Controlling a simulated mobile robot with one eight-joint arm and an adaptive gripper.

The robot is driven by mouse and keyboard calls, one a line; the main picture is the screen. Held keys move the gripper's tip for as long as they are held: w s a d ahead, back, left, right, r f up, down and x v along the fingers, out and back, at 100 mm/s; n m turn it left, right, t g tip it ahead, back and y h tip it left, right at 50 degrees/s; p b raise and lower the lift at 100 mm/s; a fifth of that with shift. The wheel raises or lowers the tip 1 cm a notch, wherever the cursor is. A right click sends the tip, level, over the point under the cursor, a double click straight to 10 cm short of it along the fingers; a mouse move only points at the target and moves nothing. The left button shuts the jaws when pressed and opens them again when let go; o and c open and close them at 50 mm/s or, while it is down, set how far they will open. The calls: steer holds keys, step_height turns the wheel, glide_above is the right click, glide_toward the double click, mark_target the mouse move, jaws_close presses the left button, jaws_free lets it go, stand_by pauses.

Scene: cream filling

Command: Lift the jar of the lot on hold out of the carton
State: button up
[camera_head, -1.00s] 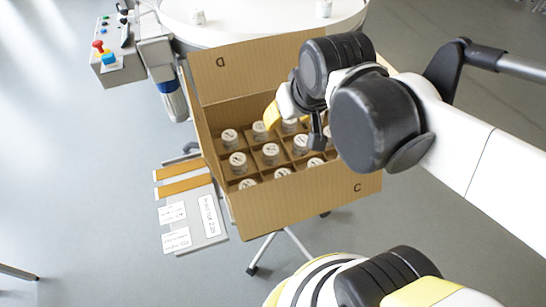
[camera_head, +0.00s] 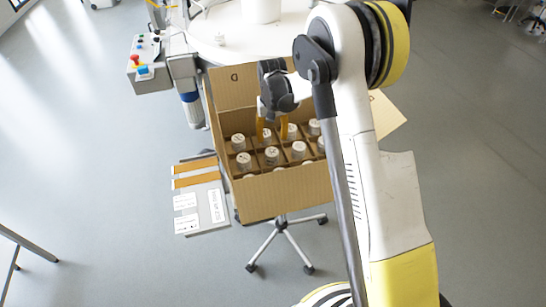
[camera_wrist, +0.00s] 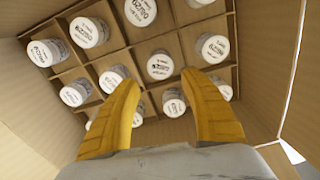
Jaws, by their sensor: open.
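The open cardboard carton (camera_head: 287,195) has dividers and several white-lidded jars in its cells. The jars also show in the wrist view, where one jar (camera_wrist: 160,65) is just beyond my fingertips and another (camera_wrist: 174,103) appears between the fingers. The lids carry printed codes too small and tilted to read surely, so I cannot tell which jar is of the lot on hold. My gripper (camera_head: 272,126) has yellow fingers, pointing down over the carton's back rows. In the wrist view my gripper (camera_wrist: 160,84) is open, with nothing held. Some jars are hidden behind the fingers and arm.
A grey board (camera_head: 207,212) with white labels and two orange strips lies left of the carton; its text is not legible. A round white table (camera_head: 230,38) stands behind, with a control box (camera_head: 150,70) at its left. Carton flaps stand up around the opening.

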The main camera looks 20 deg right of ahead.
mark_target(272, 151)
step_height(272, 151, down, 11)
steer(key=b, duration=0.5)
steer(key=shift+w+f, duration=0.15)
steer(key=shift+f, duration=0.05)
steer(key=shift+r, duration=0.1)
steer(key=c, duration=1)
